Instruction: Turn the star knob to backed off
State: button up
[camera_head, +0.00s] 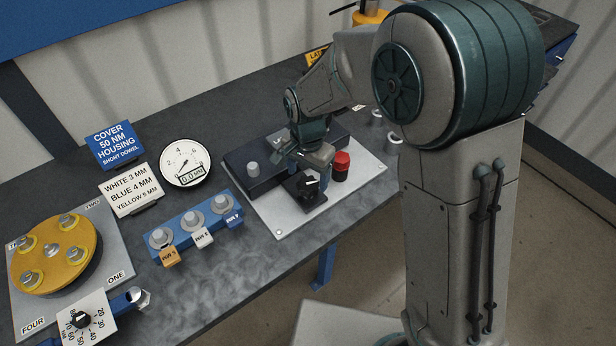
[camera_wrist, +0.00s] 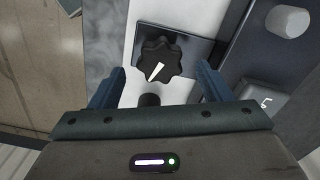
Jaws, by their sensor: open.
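The black star knob (camera_wrist: 159,60) with a white pointer line sits on a dark base in the wrist view, just beyond and between my fingertips. In the head view the star knob (camera_head: 308,181) stands at the front of a light plate. My gripper (camera_wrist: 160,85) is open, with one blue finger on each side and a little short of the knob, apart from it. In the head view my gripper (camera_head: 305,165) hangs over the plate close to the knob. The knob's pointer slants to the lower left in the wrist view.
A red button (camera_head: 341,161) stands close to the right of the knob. A dark block with a grey peg (camera_head: 252,169) lies behind. The light plate (camera_head: 280,226) reaches near the table's front edge. A blue holder (camera_head: 194,222) and round gauge (camera_head: 185,163) are to the left.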

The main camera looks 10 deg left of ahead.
aim_at(308, 187)
jog(key=shift+f, duration=1.3)
jog(key=c, duration=1)
jog(key=shift+o, duration=0.2)
